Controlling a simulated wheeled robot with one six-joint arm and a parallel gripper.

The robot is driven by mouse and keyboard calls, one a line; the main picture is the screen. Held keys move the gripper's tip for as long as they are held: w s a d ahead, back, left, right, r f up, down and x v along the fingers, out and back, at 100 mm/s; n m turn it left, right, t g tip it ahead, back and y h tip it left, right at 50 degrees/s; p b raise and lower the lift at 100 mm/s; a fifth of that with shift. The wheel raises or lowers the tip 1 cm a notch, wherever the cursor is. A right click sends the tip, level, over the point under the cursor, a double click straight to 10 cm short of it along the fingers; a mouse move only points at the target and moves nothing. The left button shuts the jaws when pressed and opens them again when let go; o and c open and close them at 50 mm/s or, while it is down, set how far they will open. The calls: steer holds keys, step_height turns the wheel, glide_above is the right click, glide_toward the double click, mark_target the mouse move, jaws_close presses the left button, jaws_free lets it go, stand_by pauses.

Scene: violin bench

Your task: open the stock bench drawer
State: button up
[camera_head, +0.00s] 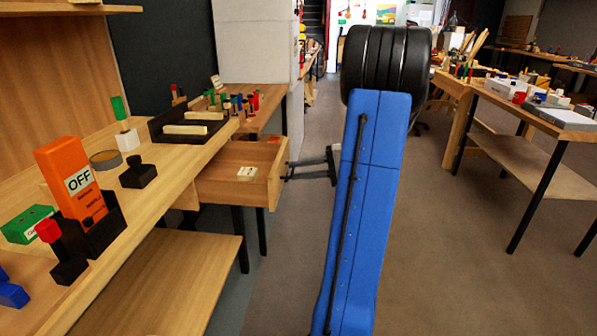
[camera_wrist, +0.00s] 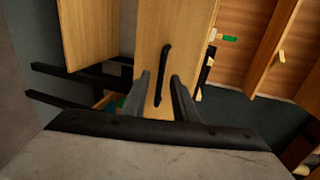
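The wooden stock bench drawer (camera_head: 235,190) stands pulled out from the bench in the head view, its inside showing with a small pale label in it. In the wrist view the drawer front (camera_wrist: 178,35) carries a long black bar handle (camera_wrist: 163,75). My gripper (camera_head: 289,171) is just right of the drawer front in the head view. In the wrist view my gripper (camera_wrist: 161,95) is open, with one finger on each side of the handle's lower part and visible gaps between. The handle is too small to make out clearly in the head view.
Another table (camera_head: 545,122) stands at the right. The floor (camera_head: 450,250) between is clear.

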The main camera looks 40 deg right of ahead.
steer(key=v, duration=1.7)
steer(key=shift+s, duration=0.1)
